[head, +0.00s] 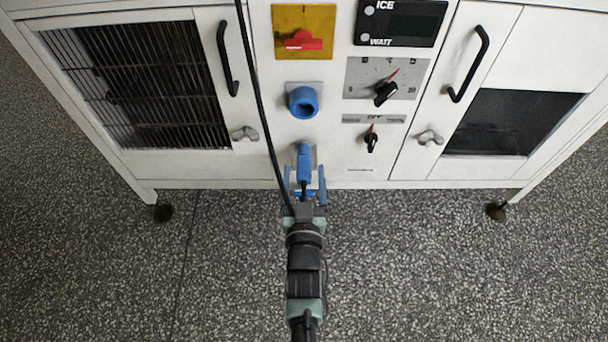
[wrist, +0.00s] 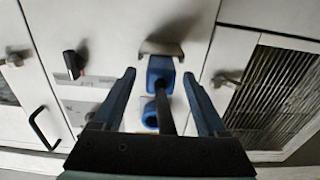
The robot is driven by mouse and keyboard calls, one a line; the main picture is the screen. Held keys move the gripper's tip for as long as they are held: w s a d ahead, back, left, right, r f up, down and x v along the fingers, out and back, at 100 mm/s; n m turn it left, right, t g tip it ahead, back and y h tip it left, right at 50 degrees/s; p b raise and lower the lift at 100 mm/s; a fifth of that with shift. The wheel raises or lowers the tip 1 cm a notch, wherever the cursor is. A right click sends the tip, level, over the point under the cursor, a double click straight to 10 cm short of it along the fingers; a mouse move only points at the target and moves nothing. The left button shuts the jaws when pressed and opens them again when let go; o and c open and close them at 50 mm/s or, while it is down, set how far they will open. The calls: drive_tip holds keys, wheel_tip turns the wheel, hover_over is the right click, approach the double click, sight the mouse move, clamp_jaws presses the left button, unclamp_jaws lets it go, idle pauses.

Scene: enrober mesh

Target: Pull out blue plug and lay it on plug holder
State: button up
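The blue plug (head: 304,160) is at the plug holder (wrist: 175,49), a small metal bracket low on the white cabinet front. In the wrist view the plug (wrist: 160,72) overlaps the bracket, and its black cable runs back between my fingers. Whether its weight rests fully on the holder is hard to tell. The blue socket (head: 303,102) is above the holder, with its round opening empty. My gripper (head: 305,183) is open just in front of the plug. Its blue fingers stand on both sides, with visible gaps in the wrist view (wrist: 159,75).
A black cable (head: 259,95) hangs down the panel to the left of the socket and reaches my gripper. A red switch (head: 304,41), black knobs (head: 386,92) and door handles (head: 468,65) stick out from the cabinet. The speckled floor (head: 430,270) in front is clear.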

drive_tip(key=shift+f, duration=0.15)
drive_tip(key=s+p, duration=0.5)
drive_tip(key=s, duration=0.8)
